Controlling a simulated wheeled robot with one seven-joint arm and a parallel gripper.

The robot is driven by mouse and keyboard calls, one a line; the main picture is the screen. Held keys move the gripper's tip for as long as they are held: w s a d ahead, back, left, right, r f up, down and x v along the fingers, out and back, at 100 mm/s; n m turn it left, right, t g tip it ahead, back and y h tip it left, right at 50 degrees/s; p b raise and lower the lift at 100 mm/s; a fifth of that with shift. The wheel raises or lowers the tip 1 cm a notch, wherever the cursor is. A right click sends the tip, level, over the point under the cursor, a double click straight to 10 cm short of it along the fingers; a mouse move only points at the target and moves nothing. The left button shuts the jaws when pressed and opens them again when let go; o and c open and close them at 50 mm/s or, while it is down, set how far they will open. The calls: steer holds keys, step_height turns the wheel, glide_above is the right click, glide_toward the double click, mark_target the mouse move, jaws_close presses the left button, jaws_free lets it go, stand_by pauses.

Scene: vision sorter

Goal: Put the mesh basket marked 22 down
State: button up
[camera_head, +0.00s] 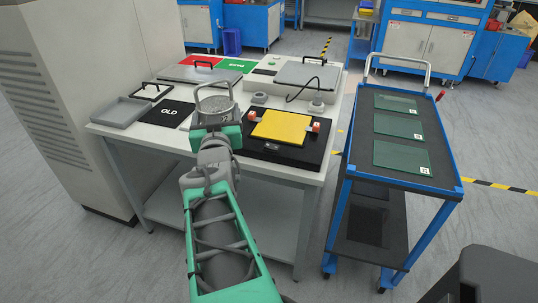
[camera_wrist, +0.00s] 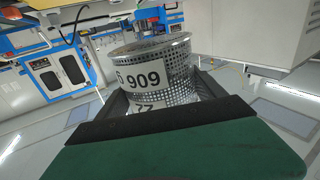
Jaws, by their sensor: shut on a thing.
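The mesh basket (camera_head: 214,104) is a grey perforated metal cylinder with a raised handle. In the camera_head view it is above the white table, at the end of my arm. In the camera_wrist view the basket (camera_wrist: 155,75) fills the middle, with a white label reading "909" and an upside-down "22" below it. My gripper (camera_head: 217,131) is shut on the basket, with a dark finger on each side of it in the camera_wrist view. The basket's underside and any gap to the table are hidden in the camera_head view.
A blue cart (camera_head: 404,165) with glass sheets stands right. A large cabinet (camera_head: 65,110) stands left.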

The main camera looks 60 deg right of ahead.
steer(key=s+d+r+m+g+h+b, duration=0.1)
steer(key=s+d+m+g+h+b, duration=0.15)
steer(key=s+d+g, duration=0.4)
steer(key=s+d+m+g+h+b, duration=0.1)
steer(key=s+d+m, duration=0.2)
steer(key=s, duration=0.7)
steer(key=shift+y, duration=0.25)
steer(key=w+d+f+b, duration=0.2)
steer(key=w+d+f, duration=0.1)
steer(key=f, duration=0.1)
steer(key=w+d+f+b, duration=0.1)
steer(key=w+d+f, duration=0.2)
steer(key=f, duration=0.1)
steer(key=w+d+f+b, duration=0.2)
steer(key=w+d+f, duration=0.1)
steer(key=f, duration=0.2)
steer(key=shift+w+d+b, duration=0.25)
steer(key=shift+b, duration=0.05)
steer(key=shift+r, duration=0.15)
steer(key=shift+f+b, duration=0.6)
steer(key=shift+b, duration=0.15)
